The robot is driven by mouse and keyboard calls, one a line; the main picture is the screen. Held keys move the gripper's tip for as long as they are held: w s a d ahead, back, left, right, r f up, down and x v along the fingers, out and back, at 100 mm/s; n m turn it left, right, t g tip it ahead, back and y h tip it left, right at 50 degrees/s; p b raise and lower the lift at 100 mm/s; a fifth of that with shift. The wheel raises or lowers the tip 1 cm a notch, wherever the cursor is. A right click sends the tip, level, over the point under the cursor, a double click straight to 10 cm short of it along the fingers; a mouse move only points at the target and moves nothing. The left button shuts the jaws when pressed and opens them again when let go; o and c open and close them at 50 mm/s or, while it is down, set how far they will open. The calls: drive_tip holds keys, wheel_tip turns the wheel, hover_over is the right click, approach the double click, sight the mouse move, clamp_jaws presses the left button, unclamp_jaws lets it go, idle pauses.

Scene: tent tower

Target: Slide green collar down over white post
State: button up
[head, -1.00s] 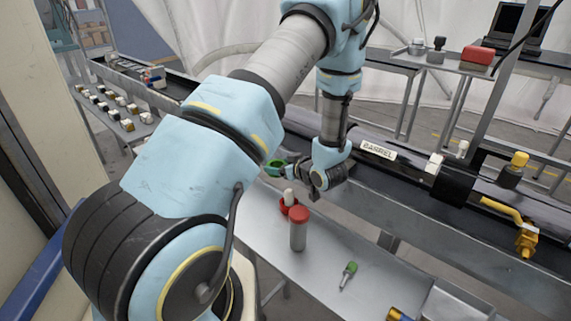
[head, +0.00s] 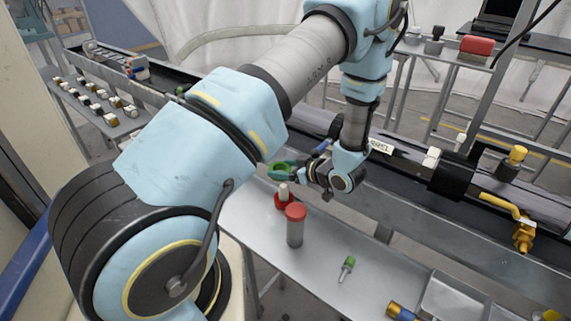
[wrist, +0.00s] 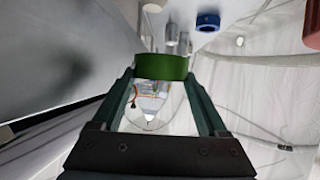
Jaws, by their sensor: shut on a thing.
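The green collar (head: 281,171) is held at the tips of my gripper (head: 296,168). It also shows in the wrist view (wrist: 161,67), between the two fingertips of my gripper (wrist: 161,78). The white post (head: 283,190) stands upright on the metal bench, with a red collar (head: 281,204) around its lower part. In the head view the green collar appears just above the post top, apart from it. I cannot tell whether it is centred over the post. The post is not clearly seen in the wrist view.
A grey cylinder with a red cap (head: 295,226) stands right in front of the post. A green-handled tool (head: 347,268) lies on the bench (head: 265,235) farther right. A black conveyor rail runs behind. A blue ring (wrist: 208,22) shows in the wrist view.

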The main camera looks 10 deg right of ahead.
sight(287, 189)
drive_tip(key=shift+w+d+f, duration=0.15)
drive_tip(key=shift+w+d, duration=0.2)
drive_tip(key=shift+d, duration=0.25)
drive_tip(key=shift+f, duration=0.2)
drive_tip(key=shift+f+b, duration=0.45)
drive_tip(key=shift+b, duration=0.15)
drive_tip(key=shift+w+d+f, duration=0.25)
drive_tip(key=shift+f, duration=0.35)
drive_tip(key=shift+s+a+f+b, duration=0.1)
drive_tip(key=shift+a+f+b, duration=0.05)
drive_tip(key=shift+f+b, duration=0.9)
drive_tip(key=shift+a+f+b, duration=0.1)
drive_tip(key=shift+f+b, duration=0.7)
drive_tip(key=shift+f, duration=0.45)
drive_tip(key=shift+f, duration=0.25)
drive_tip(key=shift+f+b, duration=1)
drive_tip(key=shift+f, duration=0.1)
